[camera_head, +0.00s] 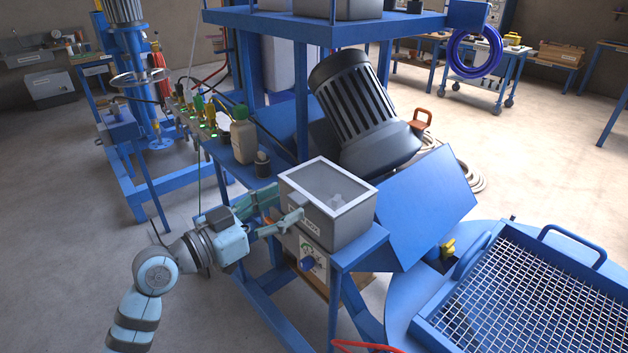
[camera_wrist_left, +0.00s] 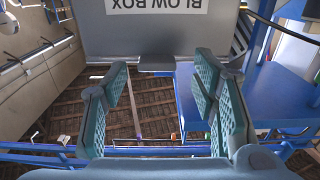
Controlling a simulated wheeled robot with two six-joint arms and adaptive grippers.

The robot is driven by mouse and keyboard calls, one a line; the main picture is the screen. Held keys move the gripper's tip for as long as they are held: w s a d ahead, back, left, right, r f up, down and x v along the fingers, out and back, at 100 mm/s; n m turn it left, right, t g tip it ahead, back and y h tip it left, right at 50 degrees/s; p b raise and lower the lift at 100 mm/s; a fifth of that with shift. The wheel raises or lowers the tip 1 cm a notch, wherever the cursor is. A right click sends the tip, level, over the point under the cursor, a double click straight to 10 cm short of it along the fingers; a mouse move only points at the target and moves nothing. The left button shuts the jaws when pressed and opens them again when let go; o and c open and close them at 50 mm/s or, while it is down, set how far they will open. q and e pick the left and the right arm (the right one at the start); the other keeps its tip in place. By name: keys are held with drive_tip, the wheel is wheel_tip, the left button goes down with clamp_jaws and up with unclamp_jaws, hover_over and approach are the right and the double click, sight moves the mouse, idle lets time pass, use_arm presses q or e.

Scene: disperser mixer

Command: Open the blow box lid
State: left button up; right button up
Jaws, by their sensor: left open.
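The blow box (camera_head: 338,226) is a grey box with a label on its front, standing on a blue stand. Its lid (camera_head: 330,184), a clear panel in a pale frame, lies closed on top. My left gripper (camera_head: 284,214) is at the front left side of the box, open and empty, fingers pointing at it. In the left wrist view, the box face (camera_wrist_left: 150,35) shows its label upside down, and a small grey tab (camera_wrist_left: 157,64) sits at its edge. The open left gripper (camera_wrist_left: 160,88) has a finger on either side of that tab's line. Contact cannot be told. My right gripper is out of view.
A pale bottle (camera_head: 243,137) and a dark cup (camera_head: 262,166) stand behind the box on the blue stand. A large black motor (camera_head: 350,105) stands behind. A blue-framed mesh grate (camera_head: 530,295) is at right.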

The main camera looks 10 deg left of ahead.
use_arm(q)
drive_tip(key=shift+w+d, duration=0.35)
drive_tip(key=shift+w, duration=0.15)
drive_tip(key=shift+w+d, duration=0.1)
drive_tip(key=shift+w, duration=0.1)
drive_tip(key=shift+s+d, duration=0.1)
drive_tip(key=shift+s, duration=0.1)
drive_tip(key=shift+c, duration=0.2)
drive_tip(key=shift+d+r, duration=0.1)
drive_tip(key=c, duration=0.4)
drive_tip(key=shift+w, duration=0.1)
clamp_jaws()
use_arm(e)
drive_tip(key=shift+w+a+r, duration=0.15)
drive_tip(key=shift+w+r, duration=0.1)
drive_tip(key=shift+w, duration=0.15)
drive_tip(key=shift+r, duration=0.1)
